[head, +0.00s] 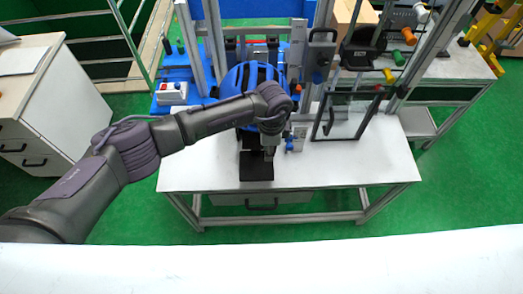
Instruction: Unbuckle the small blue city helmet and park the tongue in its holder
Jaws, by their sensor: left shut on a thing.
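The blue helmet (238,80) sits in the drop tower at the back of the white table, with dark gaps in its shell. My left forearm and wrist cover its lower front. My left gripper (269,153) points down just in front of the helmet, above a black base plate (257,170). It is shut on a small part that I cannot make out. The strap, buckle, tongue and tongue holder cannot be told apart here. My right gripper is not in view.
A black-framed clear panel (345,117) stands right of the tower. A small blue-knobbed part (291,145) is beside the gripper. Metal posts rise around the helmet. The white table top (345,170) is clear at front right. A white cabinet (50,110) stands at left.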

